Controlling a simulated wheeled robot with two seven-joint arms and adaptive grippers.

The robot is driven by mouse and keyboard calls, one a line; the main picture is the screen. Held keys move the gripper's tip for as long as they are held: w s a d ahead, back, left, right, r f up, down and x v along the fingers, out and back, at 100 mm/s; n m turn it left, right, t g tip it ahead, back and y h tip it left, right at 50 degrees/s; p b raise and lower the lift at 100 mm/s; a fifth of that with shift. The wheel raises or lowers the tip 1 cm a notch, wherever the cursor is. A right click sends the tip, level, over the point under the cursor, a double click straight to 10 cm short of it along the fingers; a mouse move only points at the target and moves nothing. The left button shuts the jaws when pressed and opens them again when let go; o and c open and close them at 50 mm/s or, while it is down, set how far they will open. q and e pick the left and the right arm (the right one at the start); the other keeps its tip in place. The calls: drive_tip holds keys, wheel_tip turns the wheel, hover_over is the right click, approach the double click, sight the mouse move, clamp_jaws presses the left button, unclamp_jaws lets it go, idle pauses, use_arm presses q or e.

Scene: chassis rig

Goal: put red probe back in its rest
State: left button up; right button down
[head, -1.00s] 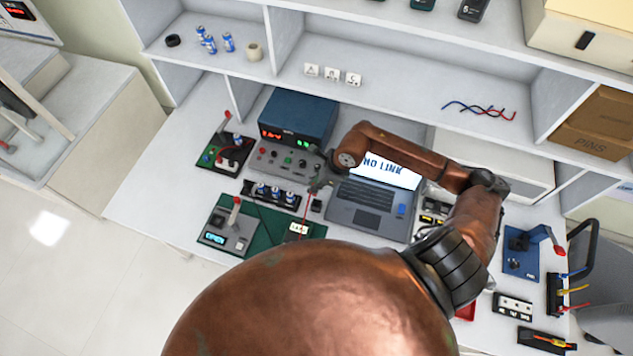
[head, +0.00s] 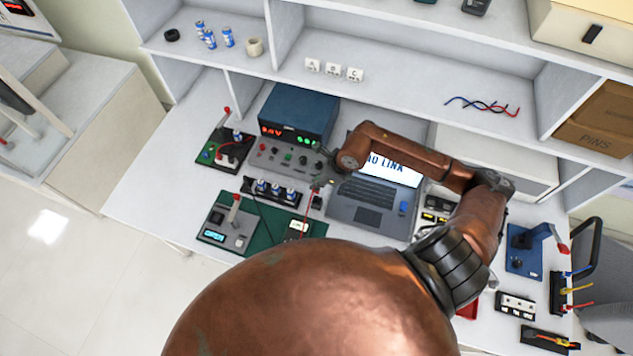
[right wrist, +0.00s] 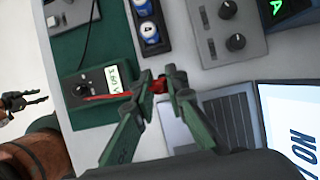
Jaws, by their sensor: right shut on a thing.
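My right gripper (right wrist: 160,80) is shut on the red probe (right wrist: 158,86), which shows as a short red piece between its green fingers. In the head view, the right gripper (head: 325,178) is above the bench, between the laptop and the battery holder. A red lead (right wrist: 115,96) runs from the probe side to the meter (right wrist: 90,88) with a lit display, which lies on the green mat (head: 262,232). The probe's tip is hidden. I cannot make out the rest for certain. My left gripper (right wrist: 40,98) shows at the left edge of the right wrist view, empty, its fingers apart.
The laptop (head: 362,195) reading NO LINK is close beside the right gripper. The battery holder (head: 272,192) and blue power supply (head: 297,115) stand nearby. A switch box (head: 228,225) is on the mat's left part. A shelf (head: 400,85) overhangs the back.

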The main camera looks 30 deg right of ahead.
drive_tip(key=shift+f+b, duration=1.45)
drive_tip(key=shift+f, duration=0.65)
drive_tip(key=shift+b, duration=0.4)
drive_tip(key=shift+f+b, duration=1.9)
drive_tip(key=shift+f, duration=0.45)
drive_tip(key=c, duration=1.8)
unclamp_jaws()
drive_tip(key=shift+c, duration=0.2)
drive_tip(key=shift+r, duration=0.1)
drive_tip(key=v, duration=1.2)
